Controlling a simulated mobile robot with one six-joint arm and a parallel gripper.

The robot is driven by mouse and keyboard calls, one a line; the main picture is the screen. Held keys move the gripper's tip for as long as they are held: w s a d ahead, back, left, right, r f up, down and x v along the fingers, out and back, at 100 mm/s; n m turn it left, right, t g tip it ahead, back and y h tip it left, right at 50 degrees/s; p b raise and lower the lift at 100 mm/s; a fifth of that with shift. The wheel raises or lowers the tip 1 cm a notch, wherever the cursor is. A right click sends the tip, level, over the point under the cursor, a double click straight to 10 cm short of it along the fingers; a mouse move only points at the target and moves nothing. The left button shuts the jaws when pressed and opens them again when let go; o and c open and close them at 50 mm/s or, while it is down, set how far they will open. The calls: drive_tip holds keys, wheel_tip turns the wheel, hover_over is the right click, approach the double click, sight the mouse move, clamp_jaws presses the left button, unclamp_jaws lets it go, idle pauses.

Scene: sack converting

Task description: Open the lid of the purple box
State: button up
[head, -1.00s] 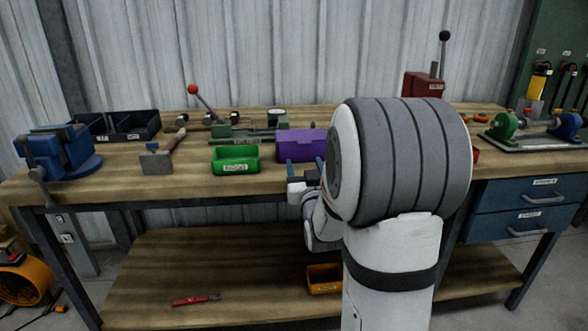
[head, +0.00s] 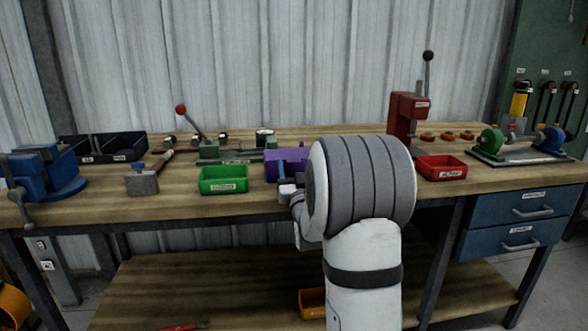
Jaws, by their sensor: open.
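The purple box (head: 272,168) stands on the workbench, right of the green bin, and its lid looks closed. My arm hides its right part. My gripper (head: 284,170) is at the front of the box, with its blue fingers apart and overlapping the box front in this view. I cannot tell whether a finger touches the box or lid.
A green bin (head: 223,180) stands close on the left. A hammer (head: 146,178), a blue vise (head: 48,172) and a dark divided tray (head: 103,148) are farther left. A red bin (head: 441,168) and a red press (head: 404,118) stand right. A lever tool (head: 209,150) is behind.

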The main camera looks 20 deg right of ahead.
drive_tip(key=shift+a, duration=0.1)
clamp_jaws()
idle(0.5)
